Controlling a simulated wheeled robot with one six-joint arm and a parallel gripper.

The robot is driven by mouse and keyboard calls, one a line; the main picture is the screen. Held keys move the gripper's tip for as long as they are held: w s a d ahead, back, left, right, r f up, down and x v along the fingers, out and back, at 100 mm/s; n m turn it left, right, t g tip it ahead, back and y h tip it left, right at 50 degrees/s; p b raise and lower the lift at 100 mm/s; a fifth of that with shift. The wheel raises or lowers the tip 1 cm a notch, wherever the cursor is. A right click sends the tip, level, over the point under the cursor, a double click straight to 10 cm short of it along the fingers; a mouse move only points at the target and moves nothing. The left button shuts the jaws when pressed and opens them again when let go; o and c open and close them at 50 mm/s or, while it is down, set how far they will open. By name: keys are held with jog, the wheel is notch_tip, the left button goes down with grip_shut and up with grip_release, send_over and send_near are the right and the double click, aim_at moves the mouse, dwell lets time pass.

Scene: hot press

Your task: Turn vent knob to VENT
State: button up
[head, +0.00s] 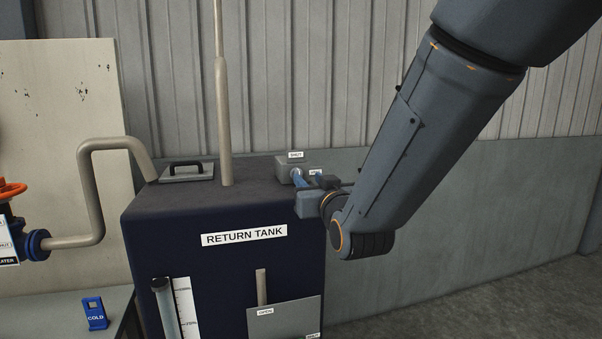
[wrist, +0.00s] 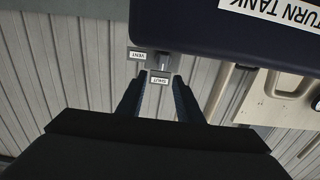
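The vent fitting is a small grey box (head: 293,168) on the back right of the dark blue return tank's top. A SHUT label (head: 296,155) stands on it, and a smaller label (head: 316,172) is at its right. My gripper (head: 308,178) is at the front right of the box, with its blue fingers toward it. In the wrist view, the picture is upside down; the fingers are apart, with the SHUT label (wrist: 159,79) showing between their tips and the VENT label (wrist: 137,54) just beyond the left tip.
The return tank (head: 170,225) fills the middle, with a vertical pipe (head: 223,120) and a handled lid (head: 186,172) on top, left of my gripper. A bent pipe (head: 96,190) and orange wheel (head: 12,190) are farther left. A corrugated wall (head: 300,80) is behind.

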aim_at(299, 172)
jog(key=shift+a+p+x, duration=0.2)
jog(key=shift+p+x, duration=0.9)
jog(key=shift+x, duration=2.45)
jog(key=shift+f, duration=0.1)
jog(key=c, duration=0.8)
jog(key=shift+o, duration=0.2)
